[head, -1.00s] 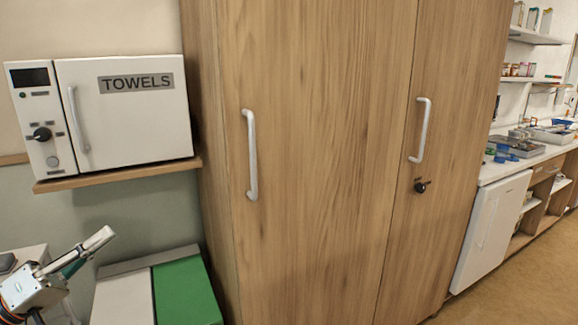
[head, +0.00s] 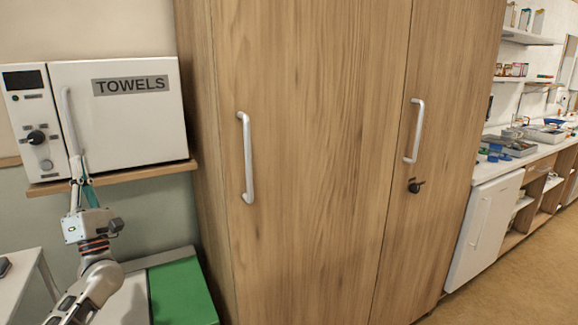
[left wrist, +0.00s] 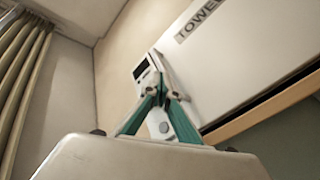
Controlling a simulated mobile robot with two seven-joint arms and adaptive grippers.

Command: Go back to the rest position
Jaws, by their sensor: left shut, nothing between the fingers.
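My left gripper (head: 77,169) stands upright at the lower left of the head view, in front of the towel warmer marked TOWELS (head: 125,115). Its fingers are shut with nothing between them. In the head view its tips overlap the lower end of the warmer's door handle (head: 69,120); I cannot tell whether they touch. In the left wrist view the shut green fingers (left wrist: 163,90) point up toward the warmer (left wrist: 240,50), whose door looks closed. My right gripper is not in view.
A wooden shelf (head: 130,178) carries the warmer. Below it is a box with a green lid section (head: 181,291). A tall wooden cabinet (head: 310,150) with closed doors fills the middle. A counter (head: 545,150) with trays runs along the right, with open floor (head: 525,270) before it.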

